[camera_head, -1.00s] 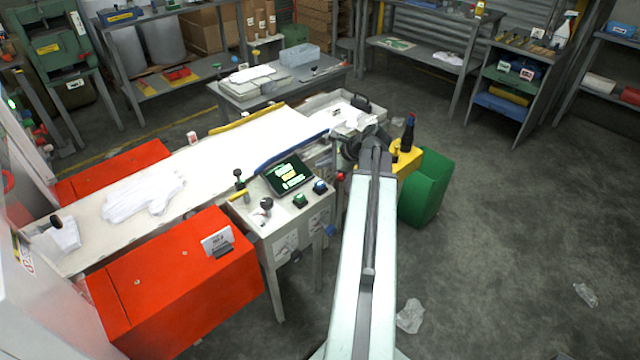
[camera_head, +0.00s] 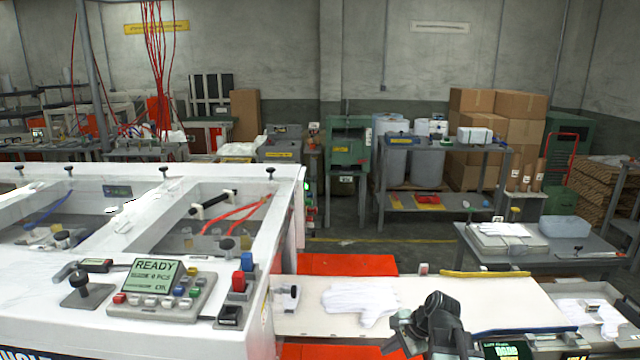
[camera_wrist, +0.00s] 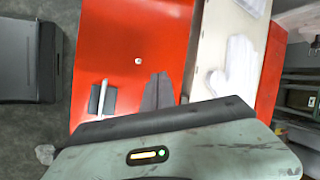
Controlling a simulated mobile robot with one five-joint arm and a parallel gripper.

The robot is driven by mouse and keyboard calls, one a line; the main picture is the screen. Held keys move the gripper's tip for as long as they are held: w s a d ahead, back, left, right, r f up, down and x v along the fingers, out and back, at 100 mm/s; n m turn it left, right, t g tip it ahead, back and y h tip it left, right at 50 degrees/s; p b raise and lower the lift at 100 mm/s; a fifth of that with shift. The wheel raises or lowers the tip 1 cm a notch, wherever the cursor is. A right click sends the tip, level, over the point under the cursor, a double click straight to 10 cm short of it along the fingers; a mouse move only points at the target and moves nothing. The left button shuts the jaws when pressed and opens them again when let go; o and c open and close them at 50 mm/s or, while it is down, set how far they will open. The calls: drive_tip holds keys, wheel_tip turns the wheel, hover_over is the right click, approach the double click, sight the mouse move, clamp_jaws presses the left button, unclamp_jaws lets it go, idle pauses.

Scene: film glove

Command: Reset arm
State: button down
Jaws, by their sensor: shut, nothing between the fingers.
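My gripper (camera_wrist: 158,75) shows in the wrist view as two dark grey fingers close together, shut and empty, over a red panel (camera_wrist: 125,40). In the head view a dark part of my arm and gripper (camera_head: 436,325) is at the bottom, in front of the conveyor; the fingertips are hard to make out there. A white glove (camera_head: 362,300) lies flat on the pale conveyor belt (camera_head: 480,300), left of my gripper. The glove also shows in the wrist view (camera_wrist: 236,66), right of the fingers and apart from them.
A white machine (camera_head: 60,300) with a READY screen (camera_head: 155,276) fills the lower left. A grey table (camera_head: 545,245) with a blue-grey bin (camera_head: 566,227) stands beyond the conveyor. A shelf (camera_head: 440,200) and cardboard boxes (camera_head: 520,105) are at the back. Concrete floor lies open before them.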

drive_tip(key=s+a+n+g+h, duration=0.1)
drive_tip(key=s+a+n, duration=0.1)
drive_tip(key=s+a+f+n+g+h, duration=0.1)
drive_tip(key=s+a+n, duration=0.1)
drive_tip(key=a+n, duration=0.1)
drive_tip(key=s+a+n, duration=0.2)
drive_tip(key=a+n, duration=0.1)
drive_tip(key=shift+s+a+f+g+h+p, duration=0.1)
drive_tip(key=shift+s+f+g+h+p, duration=0.2)
drive_tip(key=shift+f+g+h+p, duration=0.1)
drive_tip(key=s+d+n, duration=0.1)
drive_tip(key=d, duration=0.1)
drive_tip(key=s+d+n+g+h, duration=0.1)
drive_tip(key=n, duration=0.1)
drive_tip(key=shift+s+d+f+n+h, duration=0.15)
drive_tip(key=shift+d+f+n+h, duration=0.05)
drive_tip(key=shift+d+n+h, duration=0.15)
drive_tip(key=shift+s+d+n, duration=0.2)
drive_tip(key=shift+d+n, duration=0.1)
drive_tip(key=shift+n, duration=0.65)
